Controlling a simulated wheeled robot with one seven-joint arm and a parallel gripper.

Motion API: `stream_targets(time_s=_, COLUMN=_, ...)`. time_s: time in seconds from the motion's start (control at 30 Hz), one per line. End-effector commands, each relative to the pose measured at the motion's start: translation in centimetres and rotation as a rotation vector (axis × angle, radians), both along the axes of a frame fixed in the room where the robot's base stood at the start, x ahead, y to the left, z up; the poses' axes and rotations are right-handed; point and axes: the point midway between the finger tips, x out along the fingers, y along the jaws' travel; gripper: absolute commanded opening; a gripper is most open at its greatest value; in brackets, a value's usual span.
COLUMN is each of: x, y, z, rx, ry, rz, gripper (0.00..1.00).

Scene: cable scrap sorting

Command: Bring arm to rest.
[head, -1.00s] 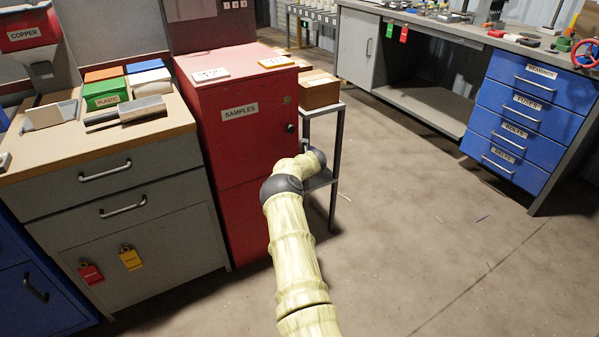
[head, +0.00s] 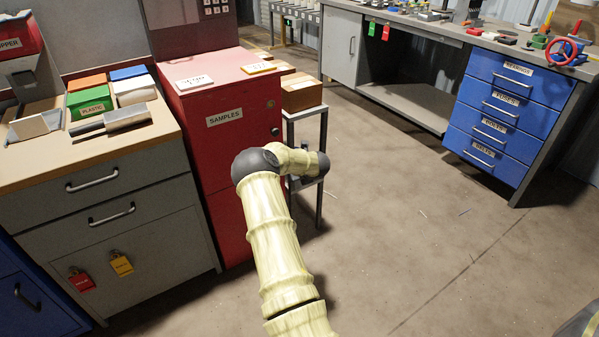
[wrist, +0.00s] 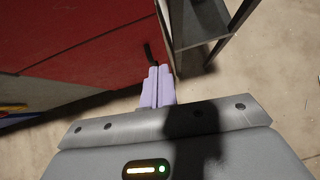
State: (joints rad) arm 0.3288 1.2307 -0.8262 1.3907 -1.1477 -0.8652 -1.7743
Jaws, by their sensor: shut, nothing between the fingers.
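My gripper (wrist: 158,86) shows in the wrist view with its two pale fingers side by side, shut and empty. Beyond the fingertips in that view are the red cabinet (wrist: 75,38), a dark handle-like piece on it, and a grey stand. In the head view my arm (head: 275,240) reaches up from the bottom edge and bends right at its dark elbow, in front of the red SAMPLES cabinet (head: 222,150). The gripper itself cannot be made out in the head view.
A small stand (head: 320,170) with a cardboard box (head: 301,94) is right of the cabinet, close behind my arm. A grey counter (head: 150,160) with bins is at left. A workbench with blue drawers (head: 497,130) is at back right. The floor (head: 430,240) between is mostly clear.

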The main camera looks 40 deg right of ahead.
Motion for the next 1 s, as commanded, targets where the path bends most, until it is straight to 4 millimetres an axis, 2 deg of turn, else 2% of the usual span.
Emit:
stream_targets(time_s=0.03, x=-0.5, y=0.0, z=0.6, rx=0.002, ry=0.001, rz=-0.003, gripper=0.0)
stream_targets(time_s=0.17, x=-1.2, y=0.2, z=1.2, rx=0.001, ry=0.001, rz=-0.001, gripper=0.0)
stream_targets(time_s=0.77, x=-1.6, y=-0.2, z=1.2, rx=0.002, ry=-0.001, rz=-0.009, gripper=0.0)
stream_targets(time_s=0.87, x=-1.5, y=-0.2, z=1.9, rx=0.022, ry=-0.022, rz=-0.052, gripper=0.0)
stream_targets(time_s=1.0, x=-0.8, y=1.0, z=4.5, rx=0.125, ry=-0.118, rz=-0.228, gripper=0.0)
